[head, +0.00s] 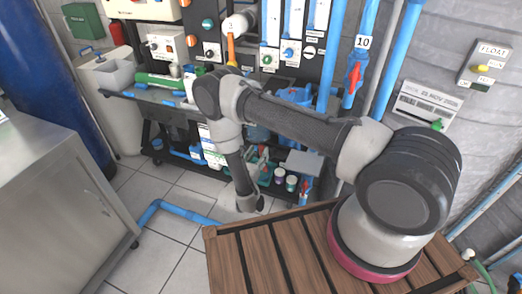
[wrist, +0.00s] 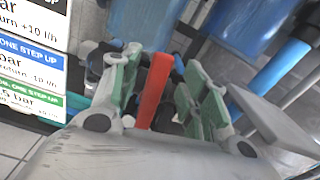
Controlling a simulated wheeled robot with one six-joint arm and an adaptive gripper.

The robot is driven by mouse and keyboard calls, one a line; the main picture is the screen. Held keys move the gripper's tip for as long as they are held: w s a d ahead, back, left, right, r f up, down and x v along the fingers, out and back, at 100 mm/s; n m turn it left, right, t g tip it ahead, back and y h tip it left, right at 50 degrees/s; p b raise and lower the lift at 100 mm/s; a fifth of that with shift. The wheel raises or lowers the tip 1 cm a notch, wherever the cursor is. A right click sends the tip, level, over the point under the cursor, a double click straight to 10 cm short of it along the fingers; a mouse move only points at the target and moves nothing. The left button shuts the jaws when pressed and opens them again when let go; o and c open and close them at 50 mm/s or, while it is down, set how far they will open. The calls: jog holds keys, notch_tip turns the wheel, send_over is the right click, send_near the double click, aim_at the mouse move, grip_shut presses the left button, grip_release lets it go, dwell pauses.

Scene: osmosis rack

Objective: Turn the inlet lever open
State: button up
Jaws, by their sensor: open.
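A red lever (wrist: 154,90) stands between the two green-padded fingers of my gripper (wrist: 162,62) in the wrist view. The fingers are open, one on each side of it, with a gap visible on the right; I cannot tell whether the left pad touches it. The lever's lower end is hidden by my gripper's body. In the head view my gripper (head: 259,161) is low by the rack's lower shelf, small and partly hidden by my wrist. I see no label naming this lever as the inlet.
Pressure-step labels (wrist: 30,65) are close on the left in the wrist view, and blue housings (wrist: 145,22) stand behind. In the head view, small jars (head: 285,180) stand right of my gripper. Another red lever (head: 354,77), marked 10, is on a blue pipe.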

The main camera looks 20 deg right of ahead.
jog(key=v, duration=0.8)
